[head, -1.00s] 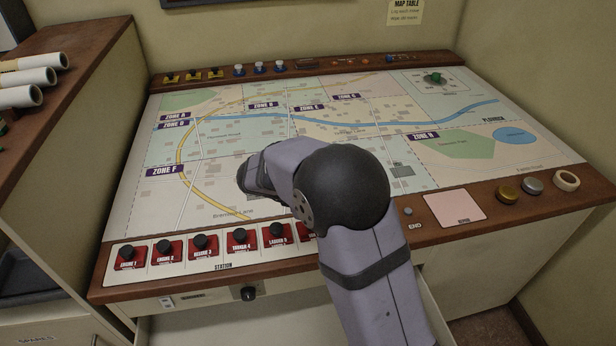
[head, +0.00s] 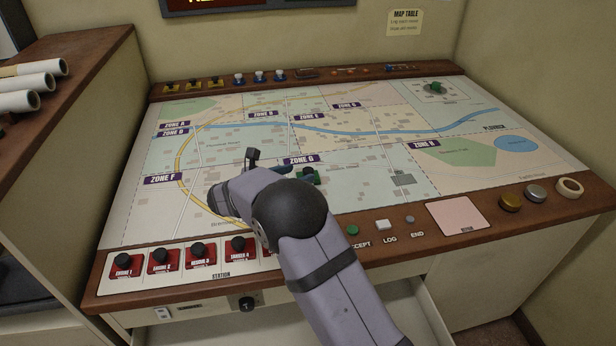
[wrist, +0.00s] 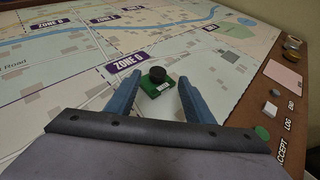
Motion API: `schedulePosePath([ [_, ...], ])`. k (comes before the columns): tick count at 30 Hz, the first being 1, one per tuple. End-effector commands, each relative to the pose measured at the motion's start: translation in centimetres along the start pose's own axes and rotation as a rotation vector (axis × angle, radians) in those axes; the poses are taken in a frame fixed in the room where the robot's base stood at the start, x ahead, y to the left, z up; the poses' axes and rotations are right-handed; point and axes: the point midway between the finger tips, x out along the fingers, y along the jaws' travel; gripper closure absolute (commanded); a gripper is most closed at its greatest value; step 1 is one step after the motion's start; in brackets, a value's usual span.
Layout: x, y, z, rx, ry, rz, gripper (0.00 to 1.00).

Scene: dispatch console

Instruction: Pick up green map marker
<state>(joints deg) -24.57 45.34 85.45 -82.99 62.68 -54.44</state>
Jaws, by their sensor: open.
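The green map marker (wrist: 157,87), a green block with a black round knob and a small white label, stands upright on the map beside the Zone G label. It also shows in the head view (head: 312,178), partly behind my arm. My gripper (wrist: 160,80) is open, with one blue finger on each side of the marker in the wrist view. I see gaps between the fingers and the marker; the height of the fingertips above the map is hard to tell. Another green piece (head: 435,88) stands at the map's far right.
Red unit markers with black knobs (head: 163,262) line the front left edge. Accept, log (head: 382,225) and end buttons, a pink pad (head: 457,216) and a tape roll (head: 569,188) lie front right. Small pieces (head: 259,76) line the back ledge. The map around the marker is mostly clear.

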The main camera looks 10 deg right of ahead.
Motion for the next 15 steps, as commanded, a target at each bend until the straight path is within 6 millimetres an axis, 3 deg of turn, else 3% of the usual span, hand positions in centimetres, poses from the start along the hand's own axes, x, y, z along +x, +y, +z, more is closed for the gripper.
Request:
schedulePosePath([
  [15, 5.0, 0.4, -0.2, 0.001, 0.001, -0.001, 0.52],
])
